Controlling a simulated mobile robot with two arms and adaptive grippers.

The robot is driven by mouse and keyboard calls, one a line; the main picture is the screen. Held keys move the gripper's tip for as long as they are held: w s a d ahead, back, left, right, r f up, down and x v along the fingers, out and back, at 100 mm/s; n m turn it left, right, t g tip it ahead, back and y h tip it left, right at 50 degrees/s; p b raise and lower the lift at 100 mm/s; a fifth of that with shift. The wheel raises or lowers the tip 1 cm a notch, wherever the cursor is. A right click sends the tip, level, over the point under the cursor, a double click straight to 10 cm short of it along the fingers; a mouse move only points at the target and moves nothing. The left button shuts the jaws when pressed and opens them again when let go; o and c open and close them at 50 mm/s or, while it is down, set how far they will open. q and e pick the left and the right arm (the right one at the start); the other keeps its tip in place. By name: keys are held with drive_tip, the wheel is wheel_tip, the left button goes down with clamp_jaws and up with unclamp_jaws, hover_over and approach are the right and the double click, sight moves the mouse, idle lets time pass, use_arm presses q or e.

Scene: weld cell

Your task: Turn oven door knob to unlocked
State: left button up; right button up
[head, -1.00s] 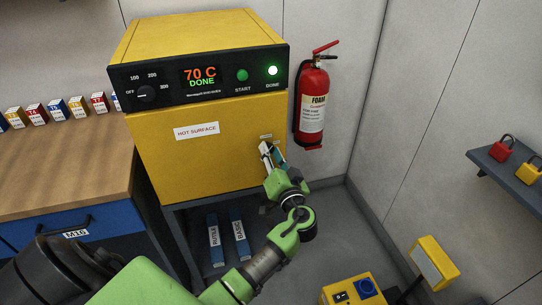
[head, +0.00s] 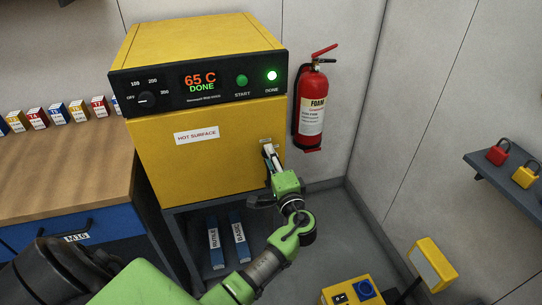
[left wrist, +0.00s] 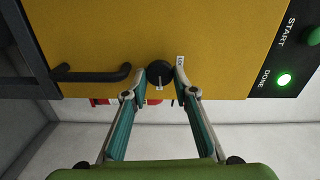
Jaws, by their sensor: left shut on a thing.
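The yellow oven (head: 210,150) stands on a dark stand, its door shut, with a "HOT SURFACE" label on the front. Its display reads 65 C DONE. The round black door knob (left wrist: 159,73) has a pale pointer mark and sits near the door's edge in the left wrist view. My left gripper (left wrist: 161,77) is shut on the knob, one finger on each side. In the head view my left gripper (head: 270,154) is at the door's right side and hides most of the knob. A small label, partly hidden, is beside the knob. My right gripper is not in view.
A black door handle (left wrist: 92,73) is beside the knob. A red fire extinguisher (head: 312,105) hangs on the wall right of the oven. A wooden bench (head: 70,160) is at left. A shelf with padlocks (head: 497,152) is at right.

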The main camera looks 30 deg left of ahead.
use_arm(q)
drive_tip(key=shift+m, duration=0.6)
drive_tip(key=o, duration=1)
drive_tip(key=shift+o, duration=0.2)
drive_tip(key=v, duration=1.2)
